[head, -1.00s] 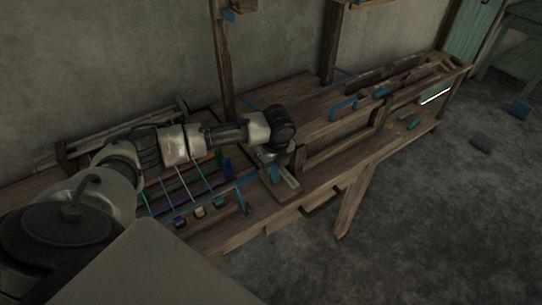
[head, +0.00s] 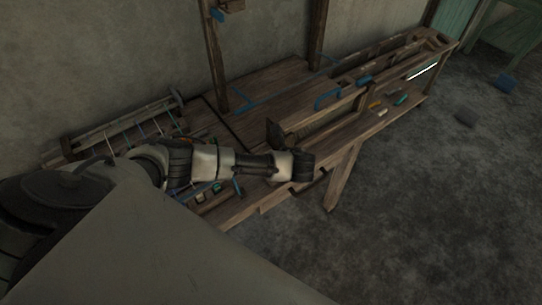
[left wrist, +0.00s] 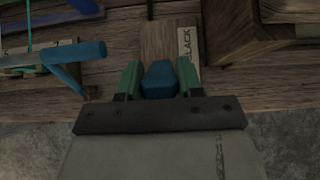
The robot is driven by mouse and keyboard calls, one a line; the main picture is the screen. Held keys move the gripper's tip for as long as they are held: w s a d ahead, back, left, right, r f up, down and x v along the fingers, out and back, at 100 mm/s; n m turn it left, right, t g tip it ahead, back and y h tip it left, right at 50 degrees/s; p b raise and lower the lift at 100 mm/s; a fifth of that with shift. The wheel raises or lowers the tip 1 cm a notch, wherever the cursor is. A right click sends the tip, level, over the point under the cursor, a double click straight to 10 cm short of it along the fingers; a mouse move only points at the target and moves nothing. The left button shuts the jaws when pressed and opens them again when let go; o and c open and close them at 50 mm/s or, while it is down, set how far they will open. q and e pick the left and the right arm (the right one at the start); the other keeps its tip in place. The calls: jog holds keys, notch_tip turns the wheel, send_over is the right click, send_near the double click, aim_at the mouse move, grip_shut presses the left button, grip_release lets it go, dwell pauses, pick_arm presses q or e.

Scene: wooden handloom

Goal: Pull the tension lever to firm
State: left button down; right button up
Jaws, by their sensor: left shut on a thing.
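The tension lever shows in the left wrist view as a blue knob (left wrist: 159,79) over a wooden board. My left gripper (left wrist: 159,76) has its green fingers on both sides of the knob and is shut on it. A pale label (left wrist: 187,47) beside the knob reads "LACK", its start cut off or unclear. In the head view my left arm reaches across the loom's near edge, and its wrist hides the lever and the fingers. My right gripper is in neither view.
Colored threads (head: 140,132) stretch at the left. The floor (head: 430,200) at right is mostly clear.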

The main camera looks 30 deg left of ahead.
pick_arm(q)
jog(key=shift+s, duration=0.1)
dwell(0.4)
jog(key=c, duration=1)
grip_release()
jog(key=shift+d, duration=0.1)
jog(key=v, duration=1)
jog(key=shift+d+b, duration=0.35)
jog(key=shift+d, duration=0.05)
jog(key=shift+s+r, duration=0.1)
